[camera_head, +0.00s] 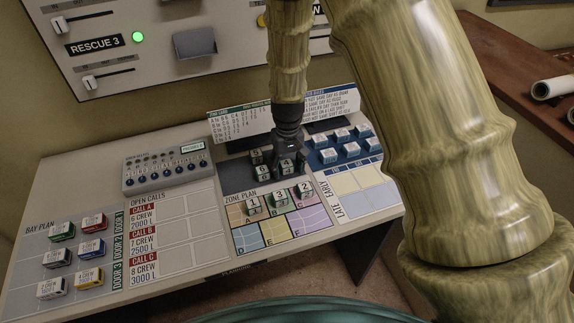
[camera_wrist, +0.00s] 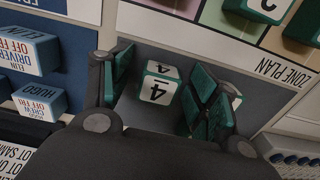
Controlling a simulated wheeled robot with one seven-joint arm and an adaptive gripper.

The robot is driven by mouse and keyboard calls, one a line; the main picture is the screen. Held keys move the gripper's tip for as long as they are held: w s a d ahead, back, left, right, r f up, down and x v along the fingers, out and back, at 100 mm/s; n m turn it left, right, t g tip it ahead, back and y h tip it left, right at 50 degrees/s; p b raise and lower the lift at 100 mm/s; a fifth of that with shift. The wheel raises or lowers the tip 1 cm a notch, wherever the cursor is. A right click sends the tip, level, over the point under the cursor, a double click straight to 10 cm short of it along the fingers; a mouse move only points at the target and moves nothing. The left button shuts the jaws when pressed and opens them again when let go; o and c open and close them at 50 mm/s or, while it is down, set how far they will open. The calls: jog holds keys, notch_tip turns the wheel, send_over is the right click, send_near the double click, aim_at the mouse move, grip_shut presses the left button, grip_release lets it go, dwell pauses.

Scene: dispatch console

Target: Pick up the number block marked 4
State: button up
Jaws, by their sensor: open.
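The block marked 4 (camera_wrist: 158,88) is white-faced with green sides and sits on a dark grey panel. In the wrist view it lies between the two fingers of my gripper (camera_wrist: 166,80). My gripper is open, and I cannot tell whether either finger touches the block. In the head view my gripper (camera_head: 290,150) points down over the dark grey area, and block 4 (camera_head: 287,168) shows just below it, partly covered.
Blocks 1 (camera_head: 253,206), 3 (camera_head: 280,199) and 2 (camera_head: 304,191) stand on the zone plan (camera_head: 276,232). Several blue blocks (camera_head: 351,150) stand to the right. A text card (camera_head: 238,127) stands behind.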

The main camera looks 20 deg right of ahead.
jog(key=shift+w+f, duration=0.15)
jog(key=shift+c, duration=0.2)
jog(key=c, duration=0.9)
jog(key=shift+r, duration=0.2)
jog(key=shift+c, duration=0.2)
